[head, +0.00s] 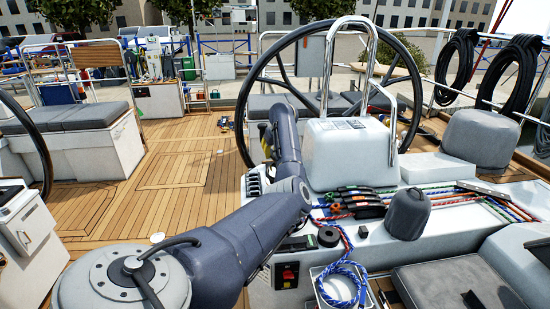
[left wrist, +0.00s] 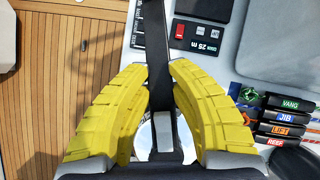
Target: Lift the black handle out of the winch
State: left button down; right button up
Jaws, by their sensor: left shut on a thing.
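The black handle (left wrist: 155,40) shows in the left wrist view as a long dark bar running up from between my fingers to the top edge. My left gripper (left wrist: 160,78) has its yellow fingers closed on the handle from both sides. A shiny round metal part (left wrist: 158,132), perhaps the winch, shows partly below the handle between the fingers. Whether the handle still sits in the winch cannot be told. In the head view my left gripper (head: 267,140) is small and mostly behind my arm, and the handle and its winch are hidden there. My right gripper is in neither view.
The steering wheel (head: 250,100) and a steel rail (head: 372,50) on the white console (head: 340,155) stand close by. Rope clutches (head: 357,200), a grey-covered winch (head: 408,213) and a coiled blue rope (head: 342,286) lie right of my arm. Open teak deck (head: 175,170) lies left.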

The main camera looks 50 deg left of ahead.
pick_arm(q)
jog(key=shift+r, duration=0.15)
jog(key=shift+r, duration=2.35)
